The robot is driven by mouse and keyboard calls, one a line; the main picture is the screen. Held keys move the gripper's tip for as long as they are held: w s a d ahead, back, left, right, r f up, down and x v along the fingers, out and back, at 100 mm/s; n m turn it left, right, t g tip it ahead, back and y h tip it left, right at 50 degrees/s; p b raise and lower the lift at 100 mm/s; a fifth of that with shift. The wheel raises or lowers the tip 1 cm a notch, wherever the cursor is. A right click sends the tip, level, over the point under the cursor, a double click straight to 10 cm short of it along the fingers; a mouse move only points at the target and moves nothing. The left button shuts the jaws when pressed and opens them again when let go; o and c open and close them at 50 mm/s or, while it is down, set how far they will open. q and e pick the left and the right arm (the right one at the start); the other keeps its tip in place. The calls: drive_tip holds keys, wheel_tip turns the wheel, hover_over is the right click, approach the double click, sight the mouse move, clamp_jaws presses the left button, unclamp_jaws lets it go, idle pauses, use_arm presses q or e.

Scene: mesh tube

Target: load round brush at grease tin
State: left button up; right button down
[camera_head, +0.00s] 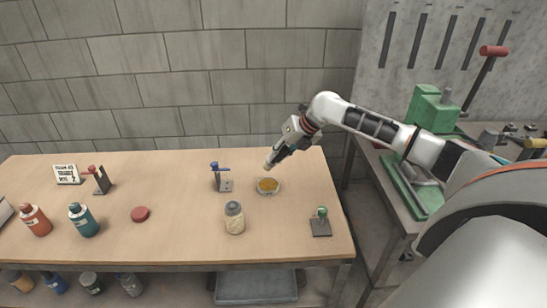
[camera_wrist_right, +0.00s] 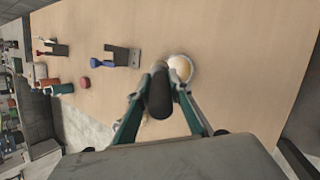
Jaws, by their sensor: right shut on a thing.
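The grease tin (camera_head: 268,186) is a shallow round dish with amber-yellow content, near the back of the wooden table (camera_head: 185,230). It also shows in the right wrist view (camera_wrist_right: 180,68), just beyond the fingertips. My right gripper (camera_head: 277,156) is above and behind the tin, pointing down towards it. In the right wrist view its two teal-sided fingers (camera_wrist_right: 160,98) are closed on a dark cylindrical thing, apparently the round brush (camera_wrist_right: 158,88). A short pale end shows below the gripper in the head view; whether it touches the grease cannot be told. My left gripper is not in view.
A blue-topped holder (camera_head: 221,178) stands left of the tin, a lidded jar (camera_head: 234,218) in front, a green-knobbed stand (camera_head: 321,222) at front right. Further left are a red disc (camera_head: 140,214), teal bottle (camera_head: 83,220), orange-red bottle (camera_head: 36,220) and red-topped holder (camera_head: 99,181).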

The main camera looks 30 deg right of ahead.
drive_tip(key=shift+f, duration=0.55)
wheel_tip(320, 180, down, 4)
drive_tip(key=shift+r+b, duration=0.2)
drive_tip(key=shift+b, duration=0.95)
drive_tip(key=shift+f+b, duration=0.6)
drive_tip(key=shift+b, duration=0.1)
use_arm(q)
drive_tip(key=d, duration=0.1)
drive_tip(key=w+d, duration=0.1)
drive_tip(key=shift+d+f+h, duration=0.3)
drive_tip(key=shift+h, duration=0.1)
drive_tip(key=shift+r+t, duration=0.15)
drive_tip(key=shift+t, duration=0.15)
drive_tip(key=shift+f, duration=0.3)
use_arm(e)
drive_tip(key=shift+f, duration=0.45)
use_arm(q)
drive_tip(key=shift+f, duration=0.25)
use_arm(e)
drive_tip(key=shift+f, duration=0.25)
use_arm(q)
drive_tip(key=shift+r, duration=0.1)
